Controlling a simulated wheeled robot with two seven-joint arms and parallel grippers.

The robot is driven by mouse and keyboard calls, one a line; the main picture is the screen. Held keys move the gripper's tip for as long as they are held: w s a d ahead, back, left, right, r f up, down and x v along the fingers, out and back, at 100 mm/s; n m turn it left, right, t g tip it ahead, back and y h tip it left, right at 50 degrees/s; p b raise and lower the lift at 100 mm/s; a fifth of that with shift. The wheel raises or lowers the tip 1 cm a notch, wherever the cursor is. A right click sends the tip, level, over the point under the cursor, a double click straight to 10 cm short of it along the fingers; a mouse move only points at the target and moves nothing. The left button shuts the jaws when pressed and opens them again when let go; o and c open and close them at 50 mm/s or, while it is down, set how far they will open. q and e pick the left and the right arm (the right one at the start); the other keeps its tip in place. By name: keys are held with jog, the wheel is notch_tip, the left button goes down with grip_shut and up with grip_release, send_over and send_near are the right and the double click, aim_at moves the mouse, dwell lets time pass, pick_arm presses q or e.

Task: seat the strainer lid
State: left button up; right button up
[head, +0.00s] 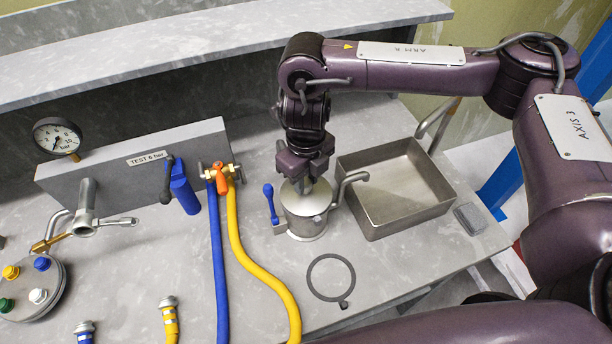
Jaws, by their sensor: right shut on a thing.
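The strainer (304,222) is a short metal pot on the bench, with a curved pipe on its right side and a blue-handled lever (270,203) at its left. A round grey lid (316,199) is at its top. My right gripper (304,185) points down over the strainer and is shut on the top of the lid; its fingers hide part of the lid. I cannot tell whether the lid rests fully on the rim or sits slightly above it. A dark flat ring (330,278) with a small tab lies on the bench in front. My left gripper is not in view.
An empty metal tray (405,222) stands right of the strainer, with a small grey block (469,217) beyond it. Blue (218,270) and yellow (262,274) hoses run down left of the strainer. A gauge panel (130,170) stands at the back left.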

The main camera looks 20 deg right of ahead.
jog(key=shift+f+b, duration=0.3)
jog(key=shift+f, duration=0.2)
jog(key=o, duration=1.1)
jog(key=shift+c, duration=0.2)
jog(key=shift+r, duration=3.9)
